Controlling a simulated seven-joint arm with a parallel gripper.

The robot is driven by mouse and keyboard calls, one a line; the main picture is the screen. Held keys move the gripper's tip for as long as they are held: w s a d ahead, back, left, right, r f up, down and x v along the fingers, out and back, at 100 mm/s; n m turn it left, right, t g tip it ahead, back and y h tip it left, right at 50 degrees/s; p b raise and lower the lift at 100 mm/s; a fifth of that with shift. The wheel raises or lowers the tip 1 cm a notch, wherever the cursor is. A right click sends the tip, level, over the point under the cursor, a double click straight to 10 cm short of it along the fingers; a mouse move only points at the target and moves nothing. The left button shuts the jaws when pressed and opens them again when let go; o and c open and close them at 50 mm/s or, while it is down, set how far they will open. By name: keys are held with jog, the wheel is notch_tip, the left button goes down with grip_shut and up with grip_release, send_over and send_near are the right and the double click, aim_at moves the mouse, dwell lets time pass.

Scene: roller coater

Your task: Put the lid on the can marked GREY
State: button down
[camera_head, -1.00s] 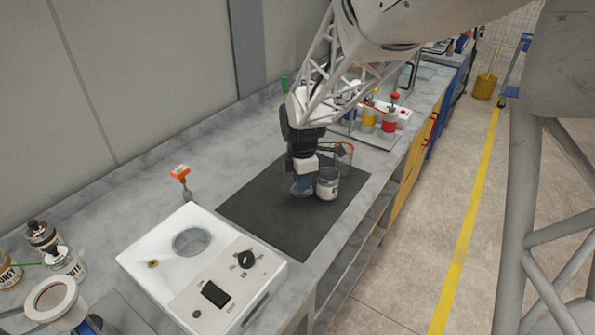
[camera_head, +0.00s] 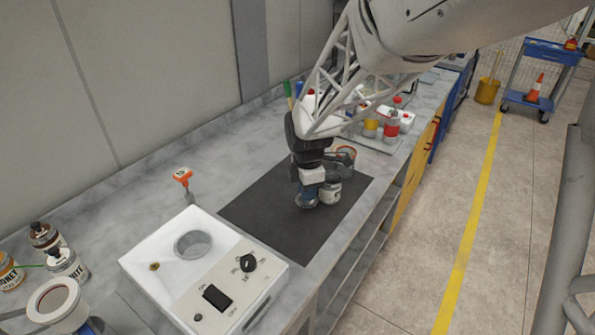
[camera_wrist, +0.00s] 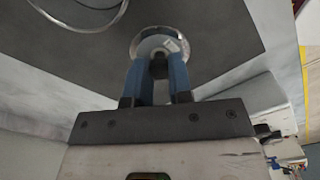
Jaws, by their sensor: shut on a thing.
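My gripper (camera_head: 307,196) is low over the dark mat, with its blue fingers pointing down. In the wrist view the fingers (camera_wrist: 158,72) are closed on a small dark knob at the middle of a round metal piece (camera_wrist: 150,45), which looks like the lid. A pale patch shows on its top. In the head view a small metal can (camera_head: 331,190) with a pale label stands just right of and behind the fingers, partly hidden by them. Its marking is not readable. I cannot tell whether lid and can touch.
A white device (camera_head: 145,262) with a round well and dial stands at the near left. Labelled bottles (camera_head: 68,264) are at the far left. A clear container with an orange rim (camera_head: 346,154) and red and yellow bottles (camera_head: 391,125) stand behind the can. The mat's near part (camera_head: 270,225) is clear.

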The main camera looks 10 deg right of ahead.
jog(key=shift+r, duration=0.1)
jog(key=shift+w+d+r, duration=0.15)
jog(key=shift+w+r, duration=0.05)
jog(key=shift+r, duration=0.05)
jog(key=w+d+r+n, duration=0.1)
jog(key=w+d+r, duration=0.3)
jog(key=d+r, duration=0.3)
notch_tip(320, 180, up, 2)
jog(key=shift+d+r, duration=0.15)
jog(key=shift+r, duration=0.1)
jog(key=shift+f, duration=0.15)
notch_tip(320, 180, down, 6)
dwell(0.9)
jog(key=shift+f, duration=0.2)
dwell(2.1)
jog(key=shift+c, duration=2.4)
grip_release()
